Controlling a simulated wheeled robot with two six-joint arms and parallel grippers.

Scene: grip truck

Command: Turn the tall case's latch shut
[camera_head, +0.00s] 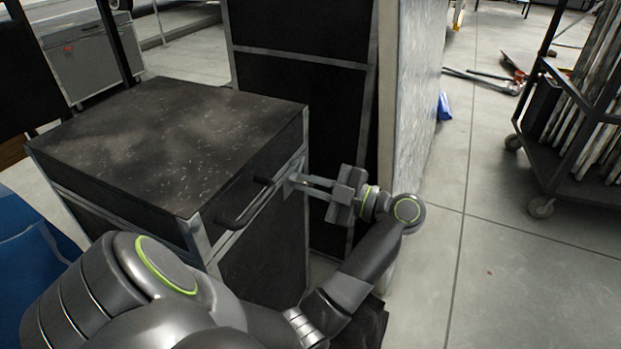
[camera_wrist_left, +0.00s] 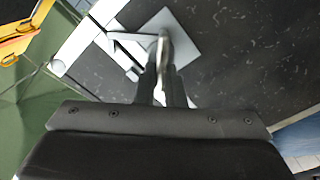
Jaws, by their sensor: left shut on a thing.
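A black speckled case (camera_head: 160,130) with metal edges and a black bar handle (camera_head: 243,203) stands in front of me. A metal latch plate (camera_head: 288,187) sits at its right edge, beyond the handle. My left gripper (camera_head: 303,182) reaches it from the right, with its fingers shut at the plate. In the left wrist view the pale square latch plate (camera_wrist_left: 185,36) lies on the dark case face beside a metal edge strip. The gripper fingers (camera_wrist_left: 164,65) are closed over its middle on the latch. They hide most of the latch, so its exact angle is unclear. My right gripper is not visible.
A taller black case (camera_head: 300,95) and a pale panel (camera_head: 415,100) stand close behind the gripper. A wheeled cart (camera_head: 575,130) with stacked panels is at the right. The floor (camera_head: 490,260) between is clear. A blue object (camera_head: 30,270) is at the left.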

